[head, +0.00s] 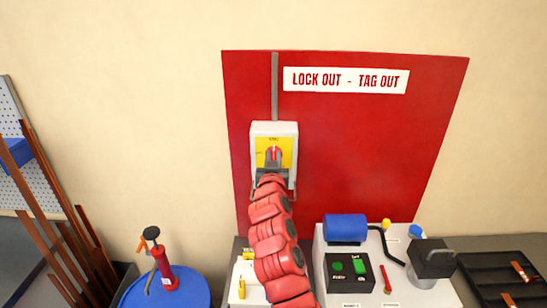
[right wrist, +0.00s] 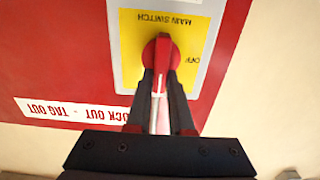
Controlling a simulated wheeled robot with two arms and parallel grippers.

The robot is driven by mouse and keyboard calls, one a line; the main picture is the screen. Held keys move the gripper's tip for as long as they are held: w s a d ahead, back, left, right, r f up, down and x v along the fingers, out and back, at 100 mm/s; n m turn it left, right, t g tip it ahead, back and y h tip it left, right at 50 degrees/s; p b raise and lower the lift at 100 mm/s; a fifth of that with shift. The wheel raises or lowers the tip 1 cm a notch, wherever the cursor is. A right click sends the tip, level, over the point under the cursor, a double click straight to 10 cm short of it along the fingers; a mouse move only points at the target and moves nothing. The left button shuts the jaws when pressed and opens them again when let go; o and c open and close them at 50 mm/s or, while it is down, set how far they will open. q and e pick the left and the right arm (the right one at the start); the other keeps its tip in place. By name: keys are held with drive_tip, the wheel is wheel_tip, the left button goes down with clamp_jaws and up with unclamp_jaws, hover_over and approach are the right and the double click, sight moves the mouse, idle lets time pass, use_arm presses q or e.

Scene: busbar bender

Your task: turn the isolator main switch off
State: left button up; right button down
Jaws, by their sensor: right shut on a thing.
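The isolator main switch is a white box (head: 288,129) with a yellow plate (head: 287,145) on a red board. Its red rotary handle (right wrist: 161,55) shows in the right wrist view, in front of the yellow plate (right wrist: 190,27) marked "MAIN SWITCH" and "OFF". My right gripper (right wrist: 160,78) is shut on the red handle, with one dark finger on each side of it. In the head view my right gripper (head: 273,165) reaches up to the switch and covers its lower part. My left gripper is not in view.
The red board (head: 350,140) bears a "LOCK OUT - TAG OUT" sign (head: 346,80). Below stand a white bench unit with a green-button box (head: 349,272), a blue cylinder (head: 345,228) and a red-handled tool (head: 385,279). A blue drum (head: 190,290) with a red pump (head: 165,270) stands lower left.

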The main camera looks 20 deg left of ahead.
drive_tip(key=shift+n, duration=0.3)
drive_tip(key=shift+a+f+n+b, duration=0.15)
drive_tip(key=shift+n+b, duration=0.55)
drive_tip(key=shift+n, duration=0.1)
drive_tip(key=n+p, duration=0.1)
drive_tip(key=n, duration=0.4)
drive_tip(key=a+n, duration=0.1)
drive_tip(key=n, duration=0.4)
drive_tip(key=f+n+p, duration=0.1)
drive_tip(key=n, duration=0.4)
drive_tip(key=shift+s+a+f+n+p, duration=0.1)
drive_tip(key=shift+s+a+n+p, duration=0.15)
drive_tip(key=shift+n+p, duration=0.15)
drive_tip(key=shift+f, duration=0.1)
drive_tip(key=c, duration=0.8)
unclamp_jaws()
drive_tip(key=shift+d, duration=0.1)
